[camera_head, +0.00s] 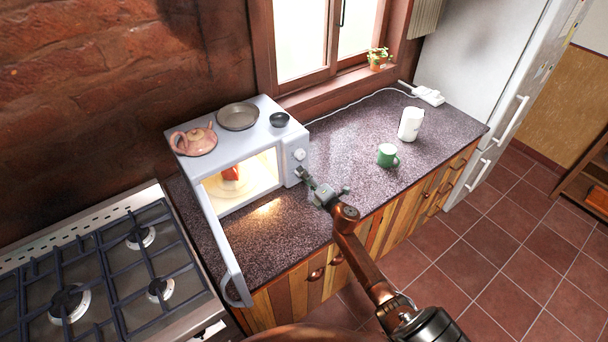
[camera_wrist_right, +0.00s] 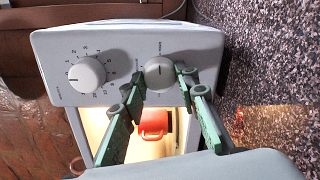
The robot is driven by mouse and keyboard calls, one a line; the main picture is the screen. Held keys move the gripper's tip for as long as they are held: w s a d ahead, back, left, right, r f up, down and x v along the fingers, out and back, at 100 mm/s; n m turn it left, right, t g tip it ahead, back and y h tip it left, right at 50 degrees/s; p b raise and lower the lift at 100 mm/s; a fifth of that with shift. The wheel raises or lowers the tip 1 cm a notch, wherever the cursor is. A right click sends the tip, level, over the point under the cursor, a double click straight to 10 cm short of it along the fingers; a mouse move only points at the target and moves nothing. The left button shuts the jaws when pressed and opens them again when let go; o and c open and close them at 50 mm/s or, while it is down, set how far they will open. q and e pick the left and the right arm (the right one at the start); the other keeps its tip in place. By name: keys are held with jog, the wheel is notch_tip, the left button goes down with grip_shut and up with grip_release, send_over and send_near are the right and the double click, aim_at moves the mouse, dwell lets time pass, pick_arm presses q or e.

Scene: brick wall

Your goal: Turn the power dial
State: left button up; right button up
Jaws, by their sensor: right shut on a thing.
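The white microwave (camera_head: 230,141) stands on the counter with its door open and its inside lit. The wrist view shows two round dials on its panel (camera_wrist_right: 110,50). The left dial (camera_wrist_right: 87,75) has a ring of numbers and is untouched; it is the upper dial (camera_head: 299,154) in the head view. My right gripper (camera_wrist_right: 158,80) is shut on the other dial (camera_wrist_right: 159,70), one finger on each side of it. The printing beside this dial is too small to read surely. In the head view my right gripper (camera_head: 304,173) hides this dial. My left gripper is not seen.
A red thing (camera_head: 232,173) sits inside the microwave. A green mug (camera_head: 387,155) and white jug (camera_head: 411,124) stand on the counter at right. A stove (camera_head: 110,262) is at left.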

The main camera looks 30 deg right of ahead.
jog(key=shift+d+m, duration=0.1)
jog(key=shift+m, duration=0.5)
jog(key=o, duration=1.1)
jog(key=shift+o, duration=0.2)
jog(key=s, duration=1.2)
jog(key=shift+d+r, duration=0.3)
jog(key=shift+d, duration=0.05)
